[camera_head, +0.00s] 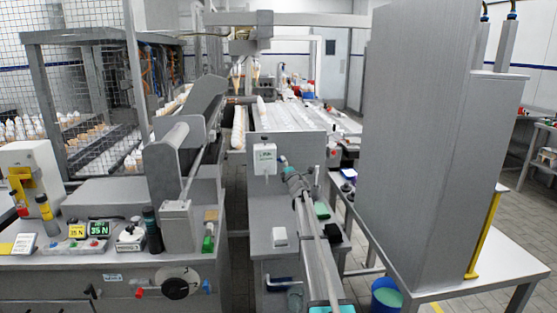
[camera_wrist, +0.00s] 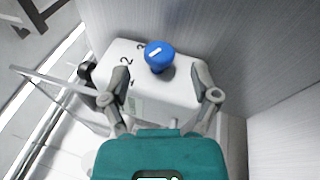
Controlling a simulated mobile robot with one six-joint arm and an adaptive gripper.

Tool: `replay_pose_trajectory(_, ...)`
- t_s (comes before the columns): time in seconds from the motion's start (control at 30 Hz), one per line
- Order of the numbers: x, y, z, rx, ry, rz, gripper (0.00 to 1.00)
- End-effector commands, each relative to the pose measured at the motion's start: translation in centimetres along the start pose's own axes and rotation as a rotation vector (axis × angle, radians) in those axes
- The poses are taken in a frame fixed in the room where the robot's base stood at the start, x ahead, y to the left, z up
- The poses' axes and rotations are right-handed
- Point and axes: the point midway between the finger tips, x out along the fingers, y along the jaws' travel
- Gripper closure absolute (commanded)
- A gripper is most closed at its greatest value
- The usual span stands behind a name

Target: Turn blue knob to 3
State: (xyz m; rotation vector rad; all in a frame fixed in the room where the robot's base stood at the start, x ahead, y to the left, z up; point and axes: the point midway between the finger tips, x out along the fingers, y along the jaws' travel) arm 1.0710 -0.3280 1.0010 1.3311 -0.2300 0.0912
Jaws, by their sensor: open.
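The blue knob (camera_wrist: 159,60) sits on the face of a white box (camera_wrist: 185,90) in the wrist view. A short white mark shows on top of the knob, slanting slightly. Small dark numerals are printed on the box to the left of the knob; most are too small to read surely. My gripper (camera_wrist: 162,76) is open, with one finger to the left and one to the right, short of the knob; contact is not visible. In the head view my gripper (camera_head: 284,163) is beside a white box with a label (camera_head: 264,158); the knob cannot be made out there.
A grey panel (camera_wrist: 230,45) rises close behind and right of the box. A big grey cabinet (camera_head: 425,140) stands at the right. A control bench (camera_head: 60,265) with several switches is at the left. A blue bucket (camera_head: 386,296) stands on the floor.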

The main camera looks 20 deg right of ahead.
Motion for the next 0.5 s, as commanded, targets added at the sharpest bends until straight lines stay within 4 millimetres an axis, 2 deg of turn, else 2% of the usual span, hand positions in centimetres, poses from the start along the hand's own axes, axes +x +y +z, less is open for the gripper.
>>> replay_pose_trajectory(0.03,1.1,0.1,0.1,0.000,0.000,0.000,0.22)
replay_pose_trajectory(0.2,3.0,0.1,0.1,0.001,0.000,0.000,0.22)
replay_pose_trajectory(0.5,4.2,0.0,-0.1,0.001,0.000,0.000,0.22)
